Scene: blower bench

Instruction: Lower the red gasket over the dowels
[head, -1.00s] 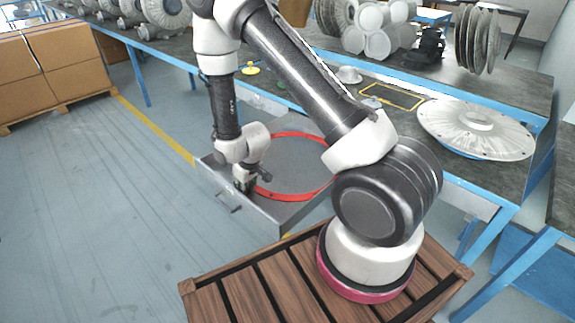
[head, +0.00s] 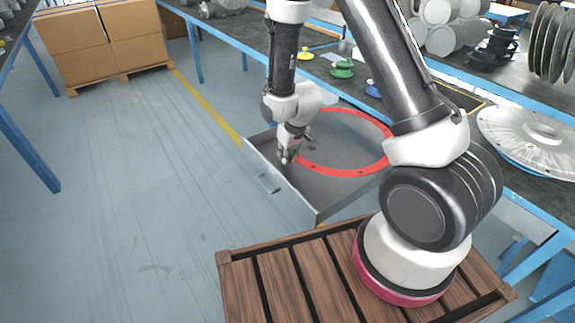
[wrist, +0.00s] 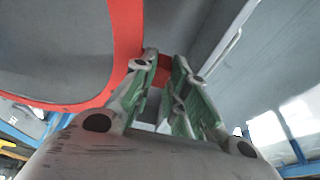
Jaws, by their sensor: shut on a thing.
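The red gasket (head: 335,172) is a large thin ring, seen over an open grey drawer (head: 290,195) under the bench. My gripper (head: 287,158) is shut on the gasket's rim near the drawer's front. In the wrist view, the green-padded fingers (wrist: 166,88) close around the red band of the gasket (wrist: 127,35). Part of the ring's far side is hidden by my arm. I cannot tell how high the ring is above the drawer floor. I cannot make out any dowels.
A grey round casing (head: 530,135) lies on the bench at right. Green (head: 342,68) and yellow (head: 305,54) knob-like parts stand on the bench. Upright discs (head: 550,40) are at back right. Cardboard boxes (head: 105,45) stand at back left. The floor at left is clear.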

